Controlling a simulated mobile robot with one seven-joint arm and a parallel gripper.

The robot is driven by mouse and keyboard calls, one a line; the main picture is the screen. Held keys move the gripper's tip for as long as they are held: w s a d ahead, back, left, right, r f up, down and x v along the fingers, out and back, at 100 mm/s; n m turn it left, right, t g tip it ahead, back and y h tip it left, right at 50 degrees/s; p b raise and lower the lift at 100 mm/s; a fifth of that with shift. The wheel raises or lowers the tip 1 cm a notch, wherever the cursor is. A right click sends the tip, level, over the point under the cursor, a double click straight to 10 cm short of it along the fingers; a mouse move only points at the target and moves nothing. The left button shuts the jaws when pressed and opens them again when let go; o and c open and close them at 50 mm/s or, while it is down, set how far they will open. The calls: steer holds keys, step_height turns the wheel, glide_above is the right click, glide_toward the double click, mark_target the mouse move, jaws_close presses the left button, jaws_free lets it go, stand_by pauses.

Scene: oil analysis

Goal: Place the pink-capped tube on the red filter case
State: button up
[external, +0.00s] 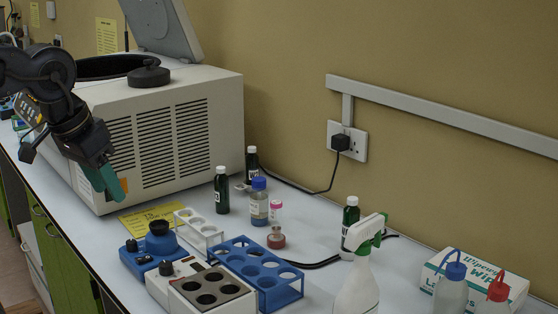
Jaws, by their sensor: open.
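The pink-capped tube (275,211) is a small clear tube standing upright on the bench, right of a blue-capped bottle. The red filter case (276,239) is a small round case with a dark red side, lying flat on the bench just in front of the tube. The tube stands behind the case, not on it. My gripper (112,188) has teal fingers and hangs at the left, in front of the white centrifuge, well left of the tube. It is open, and I see nothing held.
Near the case are the blue-capped bottle (259,203), dark green bottles (221,190), a white rack (198,232) and a blue rack (258,271). The white centrifuge (170,130) stands behind my gripper. A spray bottle (358,285) is at the front right. Some bench right of the case is clear.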

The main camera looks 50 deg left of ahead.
steer(key=shift+m, duration=0.9)
steer(key=s, duration=0.1)
steer(key=s+f, duration=0.1)
steer(key=s, duration=0.1)
steer(key=s+f, duration=0.1)
steer(key=shift+s+d+f, duration=0.15)
steer(key=shift+s+d, duration=0.1)
steer(key=shift+d, duration=0.1)
